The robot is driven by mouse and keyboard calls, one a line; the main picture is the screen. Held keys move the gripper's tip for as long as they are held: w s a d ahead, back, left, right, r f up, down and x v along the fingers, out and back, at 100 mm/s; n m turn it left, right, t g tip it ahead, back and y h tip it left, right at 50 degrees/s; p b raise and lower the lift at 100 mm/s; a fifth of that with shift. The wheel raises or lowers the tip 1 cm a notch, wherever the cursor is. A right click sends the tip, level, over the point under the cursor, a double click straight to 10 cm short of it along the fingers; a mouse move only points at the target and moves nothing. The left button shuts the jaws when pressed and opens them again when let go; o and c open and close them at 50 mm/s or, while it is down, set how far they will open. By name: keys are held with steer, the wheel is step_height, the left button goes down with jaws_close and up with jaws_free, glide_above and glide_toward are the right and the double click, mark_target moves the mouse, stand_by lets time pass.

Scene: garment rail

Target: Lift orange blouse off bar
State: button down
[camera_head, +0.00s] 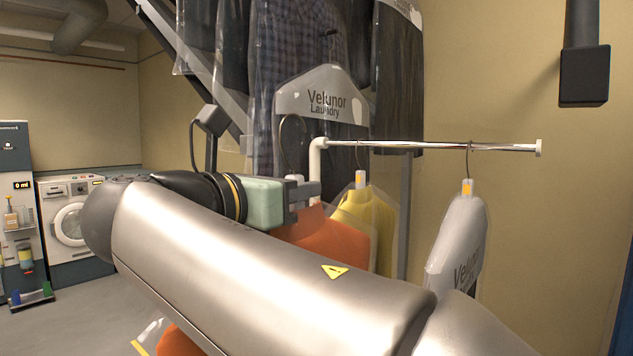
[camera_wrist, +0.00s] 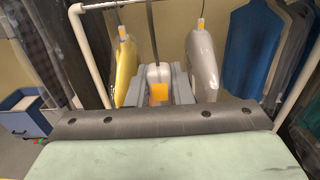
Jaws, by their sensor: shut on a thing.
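The orange blouse (camera_head: 328,240) hangs below my gripper (camera_head: 300,192) in the head view, mostly hidden behind my arm; an orange part shows below the arm too. My gripper is shut on its hanger's neck. In the wrist view, the jaws (camera_wrist: 157,88) close around a pale neck piece with an orange tag (camera_wrist: 160,92). The hanger's hook (camera_head: 284,135) rises above the gripper, left of the bar's bent end in the head view. I cannot tell whether the hook touches the chrome bar (camera_head: 430,146).
A yellow garment (camera_head: 366,212) and a grey bagged garment (camera_head: 458,240) hang on the bar, on either side of the gripper in the wrist view. Bagged dark clothes (camera_head: 398,80) hang behind. A dark post (camera_head: 584,75) hangs at upper right. A washing machine (camera_head: 70,225) stands at left.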

steer(key=shift+p+v, duration=1.95)
steer(key=shift+v, duration=3.3)
